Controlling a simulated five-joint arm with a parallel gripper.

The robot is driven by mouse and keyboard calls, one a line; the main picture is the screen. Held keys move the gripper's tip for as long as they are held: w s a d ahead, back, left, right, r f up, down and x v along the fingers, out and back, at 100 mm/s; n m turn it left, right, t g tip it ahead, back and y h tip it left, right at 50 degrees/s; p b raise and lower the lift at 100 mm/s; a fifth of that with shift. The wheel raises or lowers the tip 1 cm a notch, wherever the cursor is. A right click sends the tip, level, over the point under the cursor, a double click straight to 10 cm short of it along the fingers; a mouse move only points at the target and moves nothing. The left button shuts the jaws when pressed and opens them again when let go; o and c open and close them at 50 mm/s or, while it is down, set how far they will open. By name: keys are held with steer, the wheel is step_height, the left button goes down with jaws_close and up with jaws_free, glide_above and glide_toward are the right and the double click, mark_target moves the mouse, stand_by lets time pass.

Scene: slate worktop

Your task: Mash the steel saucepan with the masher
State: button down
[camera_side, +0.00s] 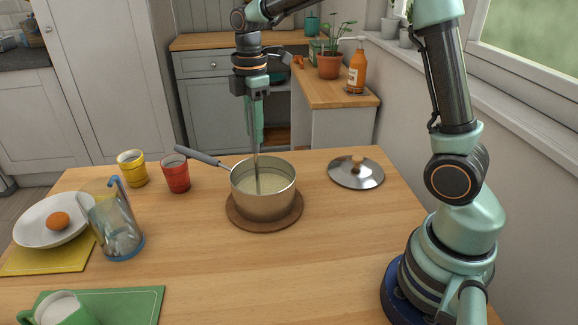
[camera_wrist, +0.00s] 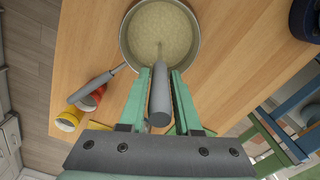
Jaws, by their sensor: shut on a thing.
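The steel saucepan (camera_side: 263,200) stands upright on a round brown trivet (camera_side: 243,221), its grey handle pointing back left. Pale, lumpy contents fill part of it and show clearly in the wrist view (camera_wrist: 160,30). My gripper (camera_side: 256,138) is above the pan, pointing down, shut on the masher. The masher's thin steel shaft (camera_side: 257,172) runs down into the pan's contents. Its grey handle (camera_wrist: 159,98) sits between my two green fingers (camera_wrist: 160,76) in the wrist view. The masher's head is hidden in the contents.
A lid (camera_side: 356,174) lies right of the pan. A red cup (camera_side: 176,176) and yellow cup (camera_side: 132,170) stand left, near the pan handle. A clear jug (camera_side: 115,230), plate with an egg (camera_side: 40,234) and green mug (camera_side: 62,310) are farther left. The front middle is clear wood.

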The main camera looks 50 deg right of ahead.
steer(key=shift+r, duration=1.45)
steer(key=shift+s+d+f, duration=0.9)
steer(key=shift+s+f, duration=0.05)
steer(key=shift+f, duration=1.35)
steer(key=shift+r, duration=2.25)
step_height(320, 180, up, 8)
steer(key=shift+f, duration=0.25)
